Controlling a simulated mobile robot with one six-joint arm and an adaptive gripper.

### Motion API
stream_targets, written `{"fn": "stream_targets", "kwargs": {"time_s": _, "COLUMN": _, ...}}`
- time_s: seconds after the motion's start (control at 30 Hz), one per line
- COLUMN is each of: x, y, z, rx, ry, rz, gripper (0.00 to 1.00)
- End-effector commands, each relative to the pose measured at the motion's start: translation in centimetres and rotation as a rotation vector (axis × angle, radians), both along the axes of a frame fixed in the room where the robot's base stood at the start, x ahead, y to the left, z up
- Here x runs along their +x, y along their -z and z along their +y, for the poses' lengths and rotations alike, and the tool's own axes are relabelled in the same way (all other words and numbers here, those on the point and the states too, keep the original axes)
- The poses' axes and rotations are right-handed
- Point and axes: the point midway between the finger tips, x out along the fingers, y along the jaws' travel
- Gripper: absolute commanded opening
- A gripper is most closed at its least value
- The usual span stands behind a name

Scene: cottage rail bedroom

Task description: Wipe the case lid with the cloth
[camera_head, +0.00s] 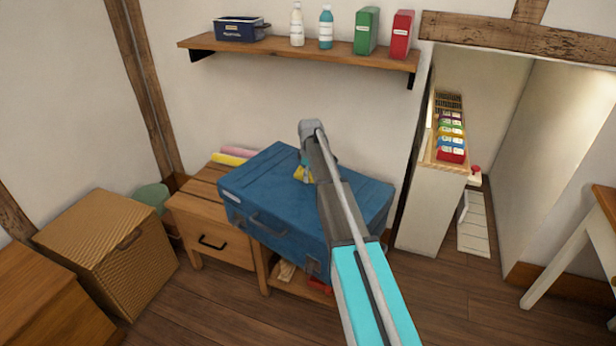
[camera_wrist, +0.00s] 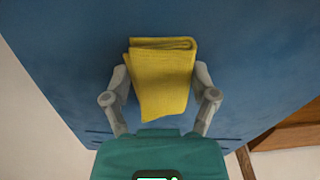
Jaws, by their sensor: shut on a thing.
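The blue case (camera_head: 262,196) lies closed on the low wooden unit, its handle and latches on the front side. Its blue lid (camera_wrist: 80,50) fills most of the wrist view. The yellow cloth (camera_wrist: 163,80) is folded and held between the two fingers of my gripper (camera_wrist: 162,92).
The wooden unit (camera_head: 210,236) stands against the wall, with pink and yellow rolls (camera_head: 236,157) behind the case. A wicker box (camera_head: 110,245) and green bin (camera_head: 152,195) are left. A shelf (camera_head: 300,51) with bottles and boxes hangs above. A white cabinet (camera_head: 428,215) stands right.

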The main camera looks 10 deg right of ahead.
Motion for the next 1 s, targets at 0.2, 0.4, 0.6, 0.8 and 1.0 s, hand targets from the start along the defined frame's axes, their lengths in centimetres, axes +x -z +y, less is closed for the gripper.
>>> {"fn": "stream_targets", "kwargs": {"time_s": 0.2, "x": 0.0, "y": 0.0, "z": 0.0, "rx": 0.000, "ry": 0.000, "rz": 0.000, "gripper": 0.37}}
{"fn": "stream_targets", "kwargs": {"time_s": 0.4, "x": 0.2, "y": 0.0, "z": -0.2, "rx": 0.000, "ry": 0.000, "rz": 0.000, "gripper": 0.37}}
{"fn": "stream_targets", "kwargs": {"time_s": 0.6, "x": 1.0, "y": 0.0, "z": -1.0, "rx": 0.000, "ry": 0.000, "rz": 0.000, "gripper": 0.37}}
{"fn": "stream_targets", "kwargs": {"time_s": 0.8, "x": 1.8, "y": 0.0, "z": -2.0, "rx": 0.001, "ry": 0.000, "rz": 0.001, "gripper": 0.37}}
{"fn": "stream_targets", "kwargs": {"time_s": 1.0, "x": 2.3, "y": 0.0, "z": -2.7, "rx": 0.000, "ry": 0.000, "rz": 0.000, "gripper": 0.37}}
